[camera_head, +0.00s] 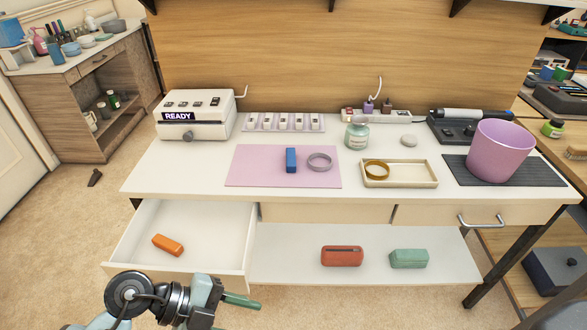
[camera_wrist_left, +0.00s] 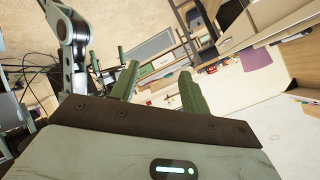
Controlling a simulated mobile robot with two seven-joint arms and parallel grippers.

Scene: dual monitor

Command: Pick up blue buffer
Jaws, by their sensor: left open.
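The blue buffer (camera_head: 291,160), a small upright-looking blue block, lies on the pink mat (camera_head: 252,168) in the middle of the desk in the head view. My left gripper (camera_head: 248,301) is low in front of the open drawer, well below and left of the blue buffer, with nothing in its jaws. In the left wrist view its green fingers (camera_wrist_left: 160,80) stand apart and empty. The blue buffer cannot be made out in the left wrist view. My right gripper is not in the head view; a silver arm with green tips at the left wrist view's upper left is unclear.
A grey ring (camera_head: 320,162) lies right of the buffer on the mat. The open drawer (camera_head: 137,231) holds an orange block (camera_head: 168,245). A tray (camera_head: 399,184) with a gold ring, a jar (camera_head: 357,134) and a pink pot (camera_head: 500,150) stand to the right. The desk's front left is clear.

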